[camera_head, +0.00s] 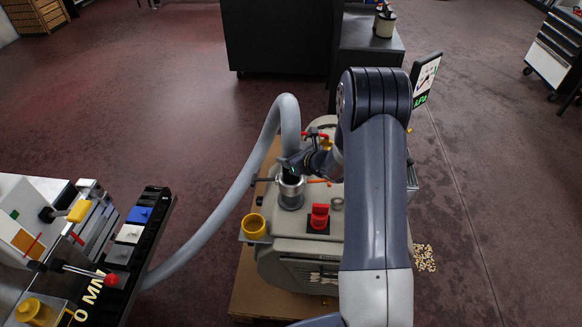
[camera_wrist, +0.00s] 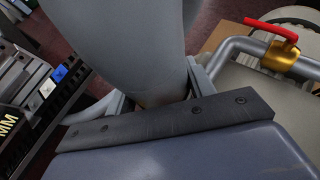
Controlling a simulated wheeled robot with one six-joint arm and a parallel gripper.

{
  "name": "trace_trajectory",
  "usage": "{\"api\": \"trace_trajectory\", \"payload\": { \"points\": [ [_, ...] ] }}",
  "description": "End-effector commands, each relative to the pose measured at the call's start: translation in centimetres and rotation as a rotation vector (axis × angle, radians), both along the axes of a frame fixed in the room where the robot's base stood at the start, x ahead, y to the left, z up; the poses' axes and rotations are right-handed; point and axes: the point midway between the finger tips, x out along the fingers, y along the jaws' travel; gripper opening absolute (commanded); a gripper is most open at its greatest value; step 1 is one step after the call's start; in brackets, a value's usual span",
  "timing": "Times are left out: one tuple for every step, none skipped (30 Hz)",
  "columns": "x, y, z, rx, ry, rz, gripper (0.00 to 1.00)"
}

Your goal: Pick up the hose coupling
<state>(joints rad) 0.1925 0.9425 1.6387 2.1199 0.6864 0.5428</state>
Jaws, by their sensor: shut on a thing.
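The hose coupling (camera_head: 291,188) is a silvery metal collar at the end of a thick grey hose (camera_head: 283,105). It is upright on top of the beige vacuum machine (camera_head: 300,255), at or just above a grey port; I cannot tell whether they touch. My gripper (camera_head: 290,168) reaches in from the right and is shut around the coupling's upper part. In the wrist view the grey hose (camera_wrist: 125,45) rises large between the fingers (camera_wrist: 155,98). The coupling itself is mostly hidden there behind my gripper's dark front plate.
A red knob (camera_head: 319,215) and a yellow cup (camera_head: 254,226) sit close to the coupling. A brass valve with a red lever (camera_wrist: 283,45) is right of the hose in the wrist view. A workbench with fixtures (camera_head: 85,245) stands left.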

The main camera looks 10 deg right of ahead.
Motion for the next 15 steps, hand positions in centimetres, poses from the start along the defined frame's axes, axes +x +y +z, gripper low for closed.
{"api": "trace_trajectory", "payload": {
  "points": [
    [0.0,0.0,0.01,0.0,0.0,0.0,0.3],
    [-0.01,0.0,0.0,0.0,0.0,0.0,0.27],
    [-0.01,0.0,0.0,0.0,0.0,0.0,0.24],
    [0.0,0.0,0.01,0.0,0.0,0.0,0.22],
    [0.0,0.0,0.01,0.0,0.0,0.0,0.19],
    [0.0,0.0,0.01,0.0,0.0,0.0,0.16],
    [0.0,0.0,0.01,0.0,0.0,0.0,0.14],
    [-0.01,0.0,0.0,0.0,0.0,0.0,0.11],
    [-0.01,0.0,0.0,0.0,0.0,0.0,0.08],
    [-0.01,0.0,0.0,0.0,0.0,0.0,0.05],
    [0.0,0.0,0.01,0.0,0.0,0.0,0.03],
    [0.0,0.0,0.01,0.0,0.0,0.0,0.0],
    [0.0,0.0,0.01,0.0,0.0,0.0,0.0],
    [0.0,0.0,0.01,0.0,0.0,0.0,0.0],
    [0.05,0.0,0.12,0.001,-0.002,0.0,0.0]
  ]
}}
